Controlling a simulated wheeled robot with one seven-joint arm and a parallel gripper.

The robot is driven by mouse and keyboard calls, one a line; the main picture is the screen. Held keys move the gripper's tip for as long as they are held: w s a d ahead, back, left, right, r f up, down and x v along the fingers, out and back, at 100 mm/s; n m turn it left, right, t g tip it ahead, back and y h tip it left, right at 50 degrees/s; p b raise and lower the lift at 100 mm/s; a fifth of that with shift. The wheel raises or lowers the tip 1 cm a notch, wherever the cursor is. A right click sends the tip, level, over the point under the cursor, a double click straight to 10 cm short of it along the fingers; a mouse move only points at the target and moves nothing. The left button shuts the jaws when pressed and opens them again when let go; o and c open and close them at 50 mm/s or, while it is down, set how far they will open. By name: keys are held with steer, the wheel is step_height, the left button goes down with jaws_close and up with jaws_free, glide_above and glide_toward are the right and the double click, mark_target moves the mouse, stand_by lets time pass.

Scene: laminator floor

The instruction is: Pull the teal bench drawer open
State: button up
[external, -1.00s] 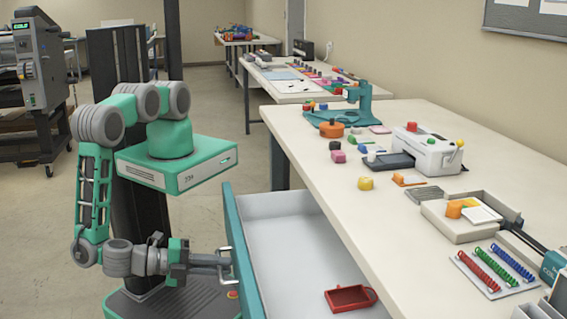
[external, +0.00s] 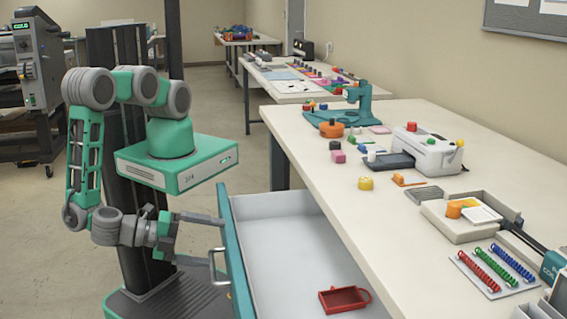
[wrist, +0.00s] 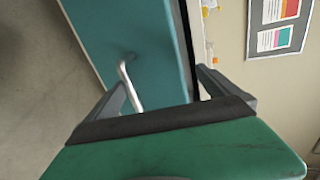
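The teal bench drawer (external: 238,262) stands pulled out from the bench, its pale grey inside (external: 285,240) in plain view. Its silver bar handle (external: 217,266) is on the teal front. My gripper (external: 214,241) is open at the front, its fingers spread and not closed on the handle. In the wrist view, the handle (wrist: 130,85) shows against the teal front (wrist: 140,35), between the spread fingers of my gripper (wrist: 163,80) and nearer the left one. I cannot tell whether a finger touches it.
A red tray-like piece (external: 344,299) lies in the drawer. The white bench top (external: 400,225) above it holds a white machine (external: 425,150), a teal press (external: 345,112) and coloured coils (external: 490,268). Open floor (external: 45,240) lies to the left.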

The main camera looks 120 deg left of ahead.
steer(key=shift+n+y, duration=0.3)
steer(key=shift+y, duration=0.1)
steer(key=s+a+r, duration=0.1)
steer(key=s+r, duration=0.1)
steer(key=s+a+r, duration=0.2)
steer(key=s+r, duration=0.1)
steer(key=s+a+r, duration=0.2)
steer(key=shift+s+a+r+b, duration=0.2)
steer(key=shift+s+r+b, duration=0.1)
steer(key=shift+s, duration=0.1)
steer(key=c, duration=0.8)
steer(key=shift+o, duration=0.2)
steer(key=shift+s+a+r, duration=0.15)
steer(key=shift+s+a, duration=0.05)
steer(key=shift+s, duration=0.45)
steer(key=shift+r, duration=0.15)
